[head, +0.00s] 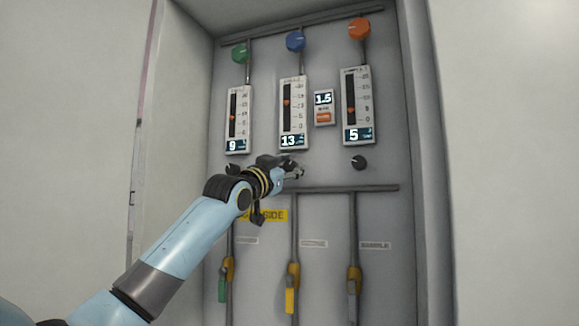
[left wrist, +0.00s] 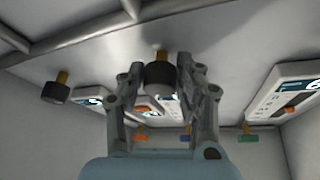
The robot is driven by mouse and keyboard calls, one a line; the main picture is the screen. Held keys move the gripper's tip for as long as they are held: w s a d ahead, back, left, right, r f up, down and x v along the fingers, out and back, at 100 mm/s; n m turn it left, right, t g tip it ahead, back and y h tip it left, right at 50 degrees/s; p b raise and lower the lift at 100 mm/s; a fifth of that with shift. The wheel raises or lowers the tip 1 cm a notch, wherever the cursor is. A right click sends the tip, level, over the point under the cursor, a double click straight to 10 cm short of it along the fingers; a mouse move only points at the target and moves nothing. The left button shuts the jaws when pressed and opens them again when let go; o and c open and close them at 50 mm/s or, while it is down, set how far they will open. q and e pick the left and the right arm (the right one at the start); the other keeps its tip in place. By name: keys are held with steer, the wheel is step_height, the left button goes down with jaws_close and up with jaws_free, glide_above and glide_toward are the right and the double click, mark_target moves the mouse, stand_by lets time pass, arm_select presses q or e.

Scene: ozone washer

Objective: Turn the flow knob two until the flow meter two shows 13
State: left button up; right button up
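Flow meter two, the middle meter (head: 293,112), shows 13 on its display (head: 292,141). My left gripper (head: 296,170) is at the panel just below this meter and hides the knob there in the head view. In the left wrist view, which looks upside down, the dark round knob (left wrist: 159,76) on its brass stem sits between the fingertips of my left gripper (left wrist: 160,72). The fingers are drawn in on both sides of it and look shut on it. My right gripper is in neither view.
The left meter (head: 237,118) shows 9 and the right meter (head: 357,105) shows 5. A small display (head: 323,99) reads 1.5. The right black knob (head: 358,162) is free, and a dark pipe (head: 350,188) runs below. Green, yellow and grey valve handles hang lower.

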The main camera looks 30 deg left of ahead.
arm_select(q)
steer(key=o, duration=0.3)
steer(key=shift+v, duration=6.1)
steer(key=shift+w, duration=0.1)
